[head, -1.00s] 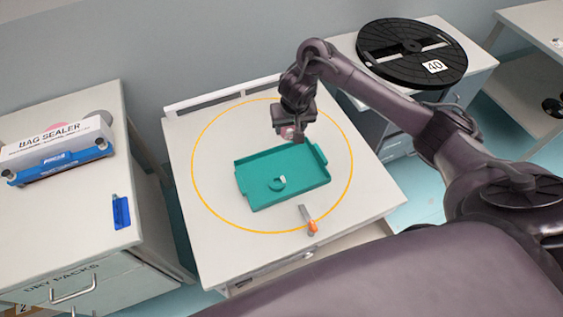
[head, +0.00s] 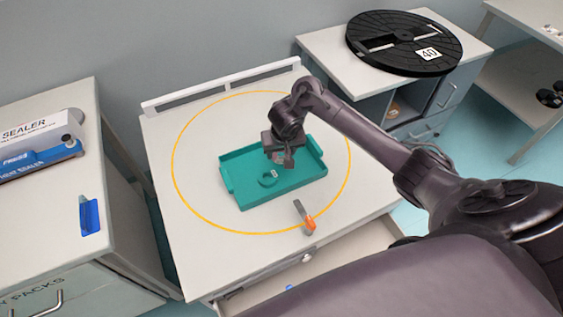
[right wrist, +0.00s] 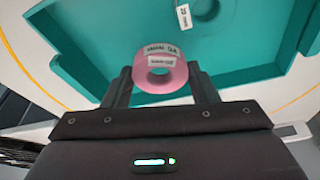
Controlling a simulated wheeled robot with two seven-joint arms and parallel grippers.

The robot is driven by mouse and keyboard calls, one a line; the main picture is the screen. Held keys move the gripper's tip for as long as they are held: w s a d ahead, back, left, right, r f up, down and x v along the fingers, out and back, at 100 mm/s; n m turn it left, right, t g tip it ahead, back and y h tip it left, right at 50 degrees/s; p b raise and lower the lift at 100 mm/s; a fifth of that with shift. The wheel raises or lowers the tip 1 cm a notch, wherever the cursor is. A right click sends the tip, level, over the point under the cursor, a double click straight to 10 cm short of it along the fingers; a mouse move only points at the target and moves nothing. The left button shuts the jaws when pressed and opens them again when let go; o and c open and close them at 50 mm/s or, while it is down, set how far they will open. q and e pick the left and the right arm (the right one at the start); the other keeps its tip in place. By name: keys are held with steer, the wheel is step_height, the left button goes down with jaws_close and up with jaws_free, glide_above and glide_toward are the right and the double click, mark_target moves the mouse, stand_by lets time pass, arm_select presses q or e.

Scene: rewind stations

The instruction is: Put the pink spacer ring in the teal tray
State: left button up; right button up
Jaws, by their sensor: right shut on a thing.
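The pink spacer ring (right wrist: 160,72) has white labels and sits between the fingers of my right gripper (right wrist: 160,84), which is shut on it. In the head view the right gripper (head: 279,159) is over the inside of the teal tray (head: 299,174), on its far side, and little of the ring shows below it. I cannot tell the exact height of the ring above the tray floor. The tray also fills the top of the right wrist view (right wrist: 100,45). A teal ring (head: 267,180) with a white tag lies in the tray. My left gripper is not in view.
A grey tool with an orange end (head: 304,216) lies in front of the tray on the table (head: 190,255). A drawer (head: 335,265) stands open below. A bag sealer (head: 38,150) is at left, and a black reel (head: 403,42) at back right.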

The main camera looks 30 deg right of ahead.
mark_target(281, 166)
steer(key=shift+f+b, duration=0.45)
steer(key=shift+f, duration=1.5)
steer(key=shift+f, duration=0.1)
steer(key=o, duration=1)
